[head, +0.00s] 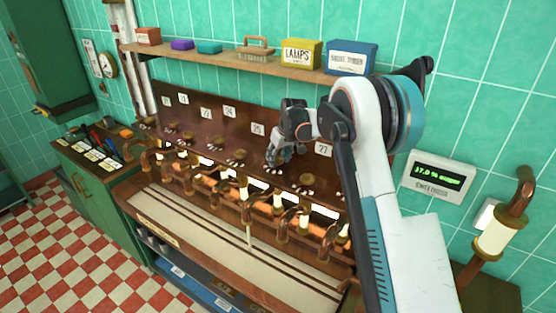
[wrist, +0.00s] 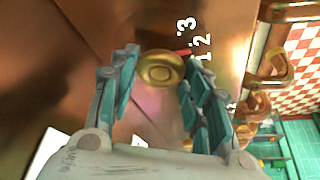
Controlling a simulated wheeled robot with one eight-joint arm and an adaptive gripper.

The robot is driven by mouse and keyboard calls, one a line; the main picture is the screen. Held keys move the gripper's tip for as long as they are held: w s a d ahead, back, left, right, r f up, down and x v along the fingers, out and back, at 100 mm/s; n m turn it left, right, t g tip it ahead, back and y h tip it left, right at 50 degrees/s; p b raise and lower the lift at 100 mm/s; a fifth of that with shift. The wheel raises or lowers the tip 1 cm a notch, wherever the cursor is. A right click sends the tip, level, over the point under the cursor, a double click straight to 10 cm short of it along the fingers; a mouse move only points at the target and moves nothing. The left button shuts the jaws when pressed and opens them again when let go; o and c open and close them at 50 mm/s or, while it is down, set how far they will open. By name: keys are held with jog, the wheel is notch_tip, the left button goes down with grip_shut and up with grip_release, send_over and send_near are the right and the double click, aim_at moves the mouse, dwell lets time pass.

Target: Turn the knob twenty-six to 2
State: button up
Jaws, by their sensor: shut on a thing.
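Knob twenty-six shows in the wrist view as a round brass knob (wrist: 160,70) with a red pointer, on a copper-brown panel. White digits 1, 2 and 3 (wrist: 199,42) are beside it. The pointer's tip is towards the 1 and 2; I cannot tell exactly which mark it meets. My gripper (wrist: 158,82) is shut on the knob, with one teal finger on each side. In the head view my gripper (head: 273,160) is at the panel, between plates 25 and 27, and hides the knob and its number plate.
Other brass knobs line the panel, one (head: 238,155) left of my gripper and one (head: 306,180) right. Copper pipes and glowing tubes (head: 243,187) stand below. A shelf (head: 220,61) with boxes hangs above. A lit display (head: 438,177) is on the right wall.

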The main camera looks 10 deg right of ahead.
jog(key=shift+d+n+y, duration=0.1)
jog(key=shift+n+y, duration=0.2)
jog(key=shift+n, duration=0.6)
jog(key=o, duration=1.1)
jog(key=shift+c, duration=0.2)
jog(key=shift+s+d+r, duration=0.1)
jog(key=shift+s+r, duration=0.05)
jog(key=shift+r, duration=0.35)
jog(key=v, duration=0.4)
jog(key=shift+s+d, duration=0.25)
jog(key=shift+s, duration=0.1)
jog(key=s+d, duration=0.1)
jog(key=s, duration=0.2)
jog(key=s+d, duration=0.2)
jog(key=s, duration=0.1)
jog(key=s+d, duration=0.1)
jog(key=s, duration=0.3)
jog(key=shift+d, duration=0.4)
